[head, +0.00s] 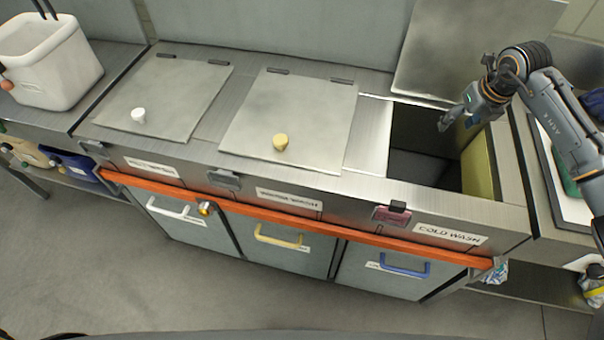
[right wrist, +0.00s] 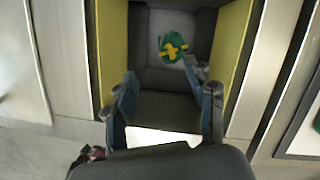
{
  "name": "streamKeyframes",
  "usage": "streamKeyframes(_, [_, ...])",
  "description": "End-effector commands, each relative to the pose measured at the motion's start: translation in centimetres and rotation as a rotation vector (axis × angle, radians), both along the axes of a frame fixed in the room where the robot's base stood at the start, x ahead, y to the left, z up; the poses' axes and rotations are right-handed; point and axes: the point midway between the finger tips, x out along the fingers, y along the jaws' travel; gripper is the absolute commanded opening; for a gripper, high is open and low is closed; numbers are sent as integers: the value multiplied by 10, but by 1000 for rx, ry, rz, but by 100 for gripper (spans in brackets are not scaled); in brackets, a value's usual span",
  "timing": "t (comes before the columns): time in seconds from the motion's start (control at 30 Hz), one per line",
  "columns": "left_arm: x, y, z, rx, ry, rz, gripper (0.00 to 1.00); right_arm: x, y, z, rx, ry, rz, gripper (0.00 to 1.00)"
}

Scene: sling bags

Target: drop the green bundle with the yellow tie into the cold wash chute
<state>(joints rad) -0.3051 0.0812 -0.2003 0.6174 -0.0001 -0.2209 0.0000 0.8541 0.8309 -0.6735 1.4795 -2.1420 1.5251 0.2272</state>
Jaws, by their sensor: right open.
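My right gripper (head: 455,122) is over the chute's opening, pointing down, open and empty. In the right wrist view, the green bundle with the yellow tie (right wrist: 173,47) lies down inside the chute, apart from and beyond the open fingers (right wrist: 166,100). The bundle is hidden in the head view. My left gripper is not in view.
Two other chutes are shut by lids with a white knob (head: 138,115) and a yellow knob (head: 280,142). An orange rail (head: 300,222) runs along the front. A white bin (head: 48,60) stands at left. A tray (head: 562,185) with something green lies at right.

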Motion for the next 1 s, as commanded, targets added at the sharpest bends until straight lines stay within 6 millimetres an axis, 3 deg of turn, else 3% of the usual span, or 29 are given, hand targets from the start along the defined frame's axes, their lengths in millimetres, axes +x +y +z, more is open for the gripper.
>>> streamKeyframes(0.13, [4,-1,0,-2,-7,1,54,-1,0,2,-1,2,0,55])
streamKeyframes(0.27, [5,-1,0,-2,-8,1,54,-5,-2,17,-1,0,1,55])
streamKeyframes(0.7, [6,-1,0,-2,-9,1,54,-30,-5,99,-2,-2,0,55])
streamKeyframes(1.0, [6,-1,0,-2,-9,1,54,-36,-5,115,0,0,0,55])
